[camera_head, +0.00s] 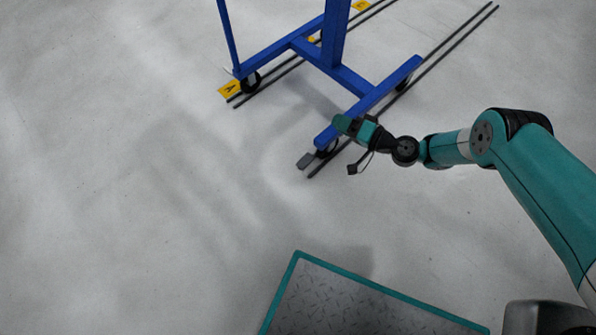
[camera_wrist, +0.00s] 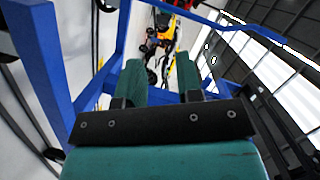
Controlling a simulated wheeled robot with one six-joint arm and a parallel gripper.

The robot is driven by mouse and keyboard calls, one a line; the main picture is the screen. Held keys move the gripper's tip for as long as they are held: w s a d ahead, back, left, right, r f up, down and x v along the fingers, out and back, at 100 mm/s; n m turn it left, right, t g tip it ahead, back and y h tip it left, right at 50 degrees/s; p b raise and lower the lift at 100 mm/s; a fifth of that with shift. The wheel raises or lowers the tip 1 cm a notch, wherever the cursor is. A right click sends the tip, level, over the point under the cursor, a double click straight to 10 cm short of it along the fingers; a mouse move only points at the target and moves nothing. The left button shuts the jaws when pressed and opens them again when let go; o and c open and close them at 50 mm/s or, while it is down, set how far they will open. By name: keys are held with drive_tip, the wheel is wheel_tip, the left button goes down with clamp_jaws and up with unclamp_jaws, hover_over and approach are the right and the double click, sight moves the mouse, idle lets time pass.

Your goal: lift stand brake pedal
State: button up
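The blue wheeled stand (camera_head: 345,75) stands on the floor at the top middle of the head view. Its blue frame also shows in the wrist view (camera_wrist: 45,70). The brake pedal (camera_head: 306,160) is a small dark plate low at the near caster, at the end of the stand's near leg. My gripper (camera_head: 342,122) is above and to the right of the pedal, close over that leg. In the wrist view my gripper (camera_wrist: 161,70) has its two teal fingers apart with nothing held between them. I cannot make out the pedal clearly there.
Dark parallel rails (camera_head: 442,45) run along the floor under the stand, with yellow markers (camera_head: 230,89) beside them. A metal platform with a teal rim (camera_head: 385,290) is at the bottom. The grey floor (camera_head: 130,170) on the left is clear.

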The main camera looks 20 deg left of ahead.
drive_tip(key=s+d+f+m+t+b, duration=0.2)
drive_tip(key=s+f+b, duration=0.3)
drive_tip(key=f, duration=1)
drive_tip(key=m+t+b, duration=0.2)
drive_tip(key=m+b, duration=0.1)
approach(298, 163)
drive_tip(key=a+b, duration=0.1)
drive_tip(key=b, duration=0.3)
drive_tip(key=w+a+f+b, duration=0.1)
drive_tip(key=b, duration=0.3)
drive_tip(key=w+a+b, duration=0.1)
drive_tip(key=b, duration=0.3)
drive_tip(key=shift+f+y, duration=0.3)
drive_tip(key=b+x, duration=0.2)
drive_tip(key=b, duration=0.1)
drive_tip(key=b+x, duration=0.3)
drive_tip(key=shift+s+a+r+b, duration=0.15)
drive_tip(key=shift+a+r+b, duration=0.1)
drive_tip(key=shift+b, duration=0.15)
drive_tip(key=shift+w+a+r, duration=0.2)
drive_tip(key=shift+w+a, duration=0.1)
drive_tip(key=shift+a, duration=0.3)
drive_tip(key=shift+c, duration=0.5)
clamp_jaws()
